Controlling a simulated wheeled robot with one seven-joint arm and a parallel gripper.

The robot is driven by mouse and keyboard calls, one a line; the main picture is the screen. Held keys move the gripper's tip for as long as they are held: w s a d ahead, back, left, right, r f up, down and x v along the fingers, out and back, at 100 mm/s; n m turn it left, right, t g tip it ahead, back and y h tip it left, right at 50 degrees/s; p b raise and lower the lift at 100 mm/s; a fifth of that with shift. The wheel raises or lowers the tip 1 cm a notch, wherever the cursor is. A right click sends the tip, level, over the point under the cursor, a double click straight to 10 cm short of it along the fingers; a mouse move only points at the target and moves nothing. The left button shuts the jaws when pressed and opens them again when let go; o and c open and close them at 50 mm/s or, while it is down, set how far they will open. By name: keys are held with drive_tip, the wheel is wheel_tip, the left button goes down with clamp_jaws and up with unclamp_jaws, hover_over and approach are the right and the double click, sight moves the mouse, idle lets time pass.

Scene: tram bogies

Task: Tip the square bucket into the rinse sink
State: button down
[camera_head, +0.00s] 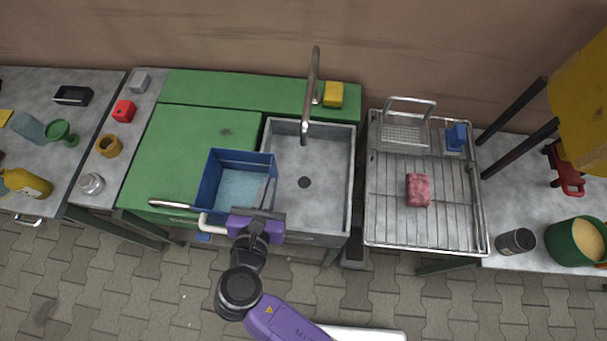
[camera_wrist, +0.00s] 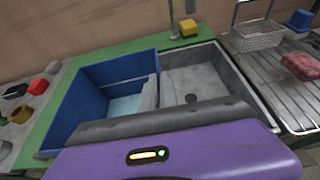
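The square bucket (camera_head: 208,183) is blue and open-topped, with a light blue inside that may be water. It appears upright. It sits at the seam between the green counter and the rinse sink (camera_head: 318,185), its right side overlapping the sink's left edge. In the wrist view the bucket (camera_wrist: 85,95) fills the left middle, with the sink (camera_wrist: 215,80) to its right. My gripper (camera_head: 266,193) reaches in from the near side, its grey fingers at the bucket's right wall. It seems shut on that wall; one finger (camera_wrist: 148,95) shows inside, the other is hidden.
A tap (camera_head: 312,90) stands behind the sink, with a yellow sponge (camera_head: 333,94) beside it. A drying rack (camera_head: 388,225) with a pink sponge (camera_head: 418,189) is at the right. The green counter (camera_head: 205,130) is clear behind the bucket. The sink's visible floor is empty.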

drive_tip(key=shift+d+r, duration=0.1)
drive_tip(key=w+d+f+m+g+y+b, duration=0.2)
drive_tip(key=w+d+f+m+g+y, duration=0.1)
drive_tip(key=d+m+y, duration=0.1)
drive_tip(key=shift+d+f+b, duration=0.2)
drive_tip(key=shift+d+b, duration=0.2)
drive_tip(key=shift+d, duration=0.3)
idle(0.5)
drive_tip(key=shift+w+d+r+m+g+y+b, duration=0.1)
drive_tip(key=shift+d+m+g+y+b, duration=0.15)
drive_tip(key=shift+m+g+y+b, duration=0.2)
idle(0.7)
drive_tip(key=shift+d+r+m+g+y+b, duration=0.1)
drive_tip(key=shift+r+m+g+y+b, duration=0.1)
drive_tip(key=shift+m+g+y+b, duration=0.6)
idle(1.2)
drive_tip(key=shift+w+d+f+m+y+b, duration=0.1)
drive_tip(key=shift+f+m+y+b, duration=0.35)
drive_tip(key=shift+f+y+b, duration=0.35)
drive_tip(key=shift+w+d+f+m+y+b, duration=0.3)
drive_tip(key=shift+d+f+m+y+b, duration=0.25)
drive_tip(key=shift+b, duration=1.05)
idle(0.8)
